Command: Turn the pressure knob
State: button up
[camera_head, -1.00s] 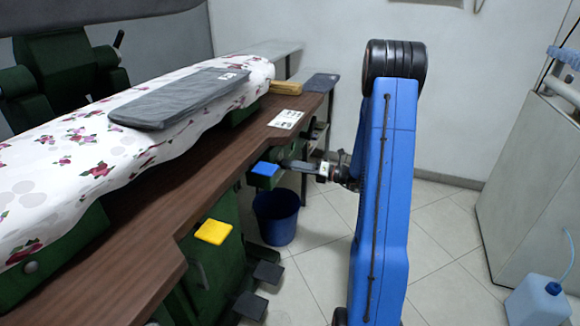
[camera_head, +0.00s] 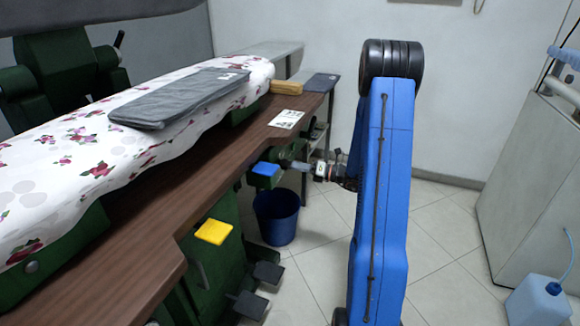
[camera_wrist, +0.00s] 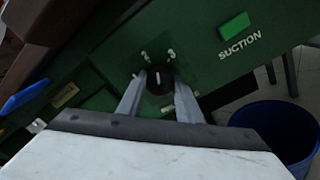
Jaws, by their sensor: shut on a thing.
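A small round black knob (camera_wrist: 159,82) with a pale pointer mark sits on the green machine panel (camera_wrist: 198,62) in the wrist view, with small pale marks around it. My gripper (camera_wrist: 160,88) reaches the panel with one finger on each side of the knob and is shut on it. In the head view my gripper (camera_head: 299,166) is at the side of the pressing machine, just below the wooden table edge (camera_head: 262,137). The knob cannot be made out there.
A green button (camera_wrist: 234,27) marked SUCTION is right of the knob. A blue bucket (camera_head: 277,218) stands below my gripper. Floor (camera_head: 305,275) beside it is clear.

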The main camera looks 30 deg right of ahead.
jog(key=shift+s+a+n+h, duration=0.1)
jog(key=shift+n+h, duration=0.15)
jog(key=shift+n, duration=3.95)
jog(key=shift+n+h, duration=0.25)
jog(key=shift+n, duration=3.95)
jog(key=o, duration=1)
jog(key=shift+o, duration=0.2)
jog(key=v, duration=1.7)
jog(key=shift+s, duration=0.25)
